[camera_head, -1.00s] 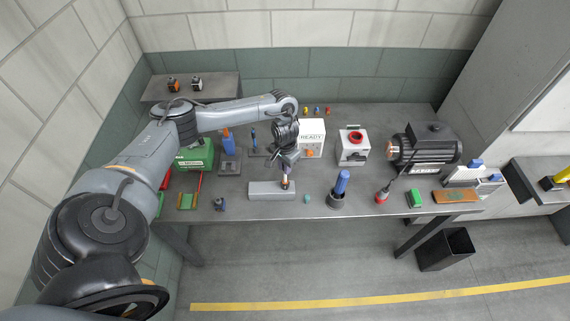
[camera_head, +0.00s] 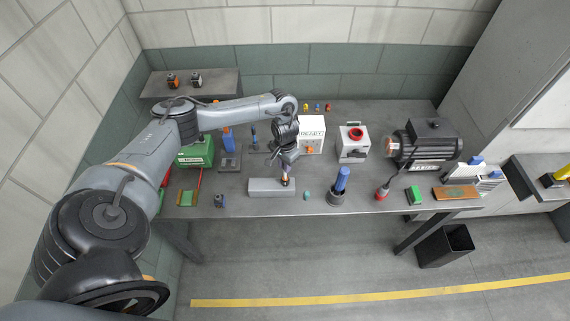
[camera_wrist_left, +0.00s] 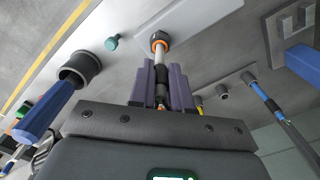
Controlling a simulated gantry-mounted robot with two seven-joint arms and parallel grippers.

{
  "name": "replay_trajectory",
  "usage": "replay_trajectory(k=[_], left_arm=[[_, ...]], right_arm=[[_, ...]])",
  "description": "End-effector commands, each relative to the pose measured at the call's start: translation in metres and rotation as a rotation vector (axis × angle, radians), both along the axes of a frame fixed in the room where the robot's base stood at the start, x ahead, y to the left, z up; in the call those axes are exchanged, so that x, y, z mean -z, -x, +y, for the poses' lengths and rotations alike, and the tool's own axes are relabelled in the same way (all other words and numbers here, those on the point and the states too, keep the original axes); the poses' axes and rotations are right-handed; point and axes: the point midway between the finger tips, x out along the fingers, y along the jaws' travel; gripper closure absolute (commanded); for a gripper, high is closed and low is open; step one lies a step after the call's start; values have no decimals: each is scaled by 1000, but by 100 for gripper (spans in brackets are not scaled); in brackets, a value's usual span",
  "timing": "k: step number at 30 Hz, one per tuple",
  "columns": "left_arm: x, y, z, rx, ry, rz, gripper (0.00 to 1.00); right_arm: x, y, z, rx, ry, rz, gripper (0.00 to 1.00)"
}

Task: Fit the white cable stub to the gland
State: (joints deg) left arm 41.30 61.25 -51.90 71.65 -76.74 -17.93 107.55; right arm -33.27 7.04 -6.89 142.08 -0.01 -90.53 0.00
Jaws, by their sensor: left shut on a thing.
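My left gripper (camera_head: 287,172) points down over the right end of a light grey block (camera_head: 262,187) near the table's front edge. In the left wrist view its purple fingers (camera_wrist_left: 161,80) are shut on a slim piece with a white section (camera_wrist_left: 163,61), which appears to be the white cable stub. An orange ring with a dark rim (camera_wrist_left: 158,40) surrounds the far end, against the block. I cannot tell whether this ring is the gland or how deep the stub sits. The fingers hide part of the piece. My right gripper is out of view.
A blue-handled tool stands in a dark cup (camera_head: 336,199) right of the block, with a small teal piece (camera_head: 307,195) between. Behind stand a white box (camera_head: 312,133), a red-topped white box (camera_head: 353,148) and a motor pump (camera_head: 425,143). A green box (camera_head: 195,153) stands left.

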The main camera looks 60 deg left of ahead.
Motion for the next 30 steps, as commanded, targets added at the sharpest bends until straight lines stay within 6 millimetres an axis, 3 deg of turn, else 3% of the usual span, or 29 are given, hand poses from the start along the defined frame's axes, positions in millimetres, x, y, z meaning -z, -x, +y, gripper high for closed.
replay_trajectory(k=[7, 8, 13, 23, 30], left_arm=[[3, 0, 0, -1, 0, 0, 100], [3, 0, 0, 0, 0, 0, 78], [3, 0, 0, 0, 0, 0, 52], [1, 0, 0, 0, 0, 0, 52], [-23, -1, 0, 1, 0, -4, 52]], right_arm=[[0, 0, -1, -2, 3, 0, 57], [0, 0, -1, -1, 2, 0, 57], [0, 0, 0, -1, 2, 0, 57], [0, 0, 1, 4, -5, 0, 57], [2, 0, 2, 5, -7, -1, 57]])
